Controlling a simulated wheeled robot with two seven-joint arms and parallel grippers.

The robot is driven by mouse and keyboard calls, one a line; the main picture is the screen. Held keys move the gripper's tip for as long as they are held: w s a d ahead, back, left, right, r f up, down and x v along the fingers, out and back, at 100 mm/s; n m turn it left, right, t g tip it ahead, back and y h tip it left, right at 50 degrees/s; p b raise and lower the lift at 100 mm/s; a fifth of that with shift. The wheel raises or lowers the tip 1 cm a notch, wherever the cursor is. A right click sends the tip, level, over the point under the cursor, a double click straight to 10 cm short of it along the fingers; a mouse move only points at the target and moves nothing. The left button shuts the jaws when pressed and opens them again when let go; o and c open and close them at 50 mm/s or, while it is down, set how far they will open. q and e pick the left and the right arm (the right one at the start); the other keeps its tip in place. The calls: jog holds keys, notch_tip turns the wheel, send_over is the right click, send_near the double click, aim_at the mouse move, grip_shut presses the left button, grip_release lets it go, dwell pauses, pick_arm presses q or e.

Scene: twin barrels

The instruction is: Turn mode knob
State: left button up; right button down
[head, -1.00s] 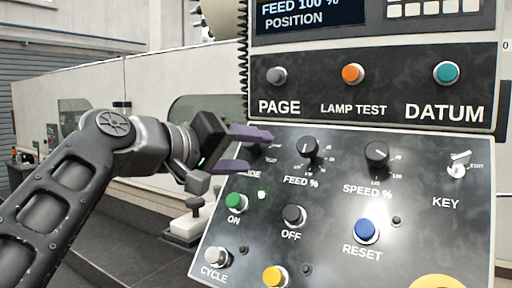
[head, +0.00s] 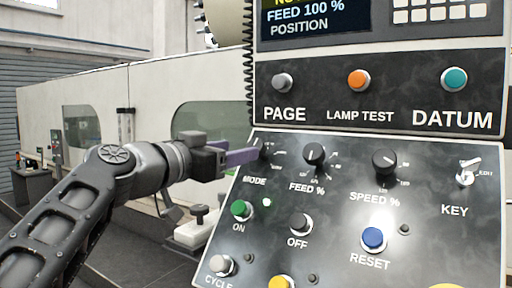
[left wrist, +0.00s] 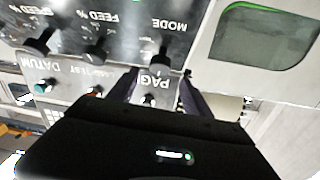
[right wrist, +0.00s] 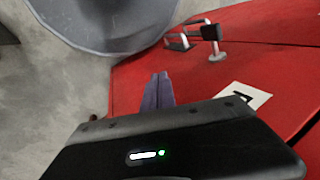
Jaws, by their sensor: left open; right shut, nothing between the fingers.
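The mode knob (head: 262,149) is a small black dial above the MODE label, at the upper left of the sloped panel. In the left wrist view the knob (left wrist: 162,57) shows upside down, just beyond and between my finger tips. My left gripper (head: 246,155), with purple fingers, is at the knob's left side in the head view and open. I cannot tell whether a finger touches the knob; its pointer is not clear. My right gripper (right wrist: 159,76) is shut and empty, away from the panel.
The feed knob (head: 314,154) and speed knob (head: 385,162) sit to the right of the mode knob. A green ON button (head: 241,209) lies below it. A coiled black cable hangs at the panel's left edge. Red surface (right wrist: 270,75) lies beneath my right gripper.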

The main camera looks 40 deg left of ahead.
aim_at(254, 145)
pick_arm(q)
jog(key=w+p, duration=0.3)
jog(key=w, duration=0.4)
jog(key=shift+a, duration=0.2)
jog(key=shift+w, duration=0.4)
jog(key=shift+c, duration=0.4)
grip_shut()
